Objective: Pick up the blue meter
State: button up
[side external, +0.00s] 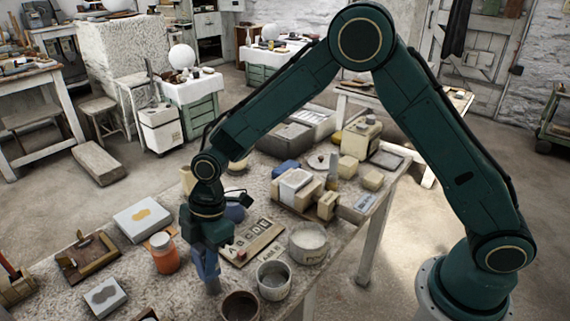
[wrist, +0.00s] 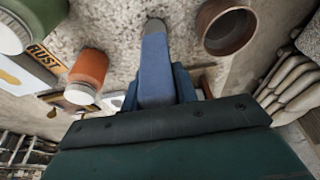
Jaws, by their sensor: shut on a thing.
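The blue meter (side external: 207,265) is a long blue piece with a grey end, pointing down from my gripper (side external: 203,248) in the side view. In the wrist view the blue meter (wrist: 155,70) extends away from my gripper (wrist: 157,98), its grey tip over the speckled tabletop. My gripper is shut on it. Its upper part is hidden between the jaws. I cannot tell whether its lower end touches the table.
An orange jar with a pale lid (side external: 165,254) stands left of my gripper. A brown bowl (side external: 240,306) and a grey pot (side external: 273,280) stand to the right. A lettered board (side external: 252,241) lies behind. Other tools and boxes crowd the table (side external: 205,302).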

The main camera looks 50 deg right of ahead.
notch_tip(320, 180, up, 20)
jog(key=shift+f, duration=0.2)
dwell(0.4)
jog(key=shift+f, duration=0.15)
dwell(0.4)
jog(key=s+d+f, duration=0.9)
jog(key=s+f, duration=0.1)
jog(key=f, duration=0.2)
jog(key=shift+f, duration=0.3)
jog(key=shift+f, duration=2.8)
jog(key=shift+f, duration=0.55)
jog(key=shift+r, duration=0.1)
dwell(0.4)
